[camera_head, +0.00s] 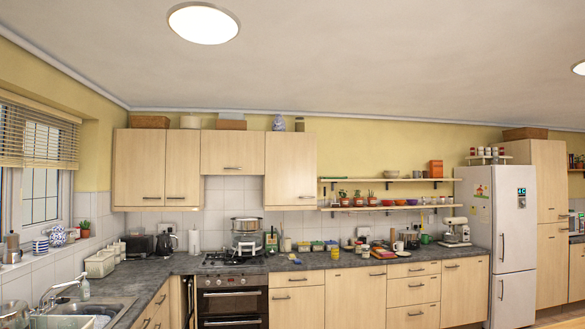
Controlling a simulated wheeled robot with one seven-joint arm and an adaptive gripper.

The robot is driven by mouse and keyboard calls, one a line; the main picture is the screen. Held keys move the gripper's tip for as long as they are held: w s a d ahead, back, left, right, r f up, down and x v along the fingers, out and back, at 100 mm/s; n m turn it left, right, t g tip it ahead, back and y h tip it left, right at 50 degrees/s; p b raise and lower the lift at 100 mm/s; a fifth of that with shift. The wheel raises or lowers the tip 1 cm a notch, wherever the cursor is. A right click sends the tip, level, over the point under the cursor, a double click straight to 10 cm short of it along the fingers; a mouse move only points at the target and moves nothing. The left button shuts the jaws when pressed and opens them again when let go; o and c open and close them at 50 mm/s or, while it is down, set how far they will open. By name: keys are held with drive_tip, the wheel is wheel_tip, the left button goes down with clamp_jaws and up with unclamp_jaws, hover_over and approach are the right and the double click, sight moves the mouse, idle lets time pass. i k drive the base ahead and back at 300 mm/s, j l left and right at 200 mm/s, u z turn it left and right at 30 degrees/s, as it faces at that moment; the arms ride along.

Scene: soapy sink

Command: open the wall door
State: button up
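A row of pale wood wall cupboards hangs at the left of the back wall in the head view. It has a far-left door (138,165), a second door (184,165) beside it, a shorter flap-like door (232,150) over the hob, and a tall right door (290,165). All look shut. Each has a small dark bar handle near its lower edge. I cannot tell which of them is the task's wall door. My gripper is not in view.
Below run a dark worktop (300,262) with many small items, a hob with pots (245,225), and an oven (232,305). A sink (75,310) is at the lower left. Open shelves (395,180) and a white fridge (510,240) stand right. Boxes and jars top the wall cupboards.

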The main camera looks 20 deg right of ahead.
sight(291, 167)
drive_tip(key=i+z, duration=0.15)
drive_tip(key=z, duration=0.3)
drive_tip(key=i, duration=4)
drive_tip(key=i+z, duration=0.1)
drive_tip(key=i, duration=0.4)
drive_tip(key=i+z, duration=0.1)
drive_tip(key=i, duration=0.4)
drive_tip(key=i+j+z, duration=0.15)
drive_tip(key=i, duration=0.35)
drive_tip(key=i+j+z, duration=0.1)
drive_tip(key=i, duration=0.4)
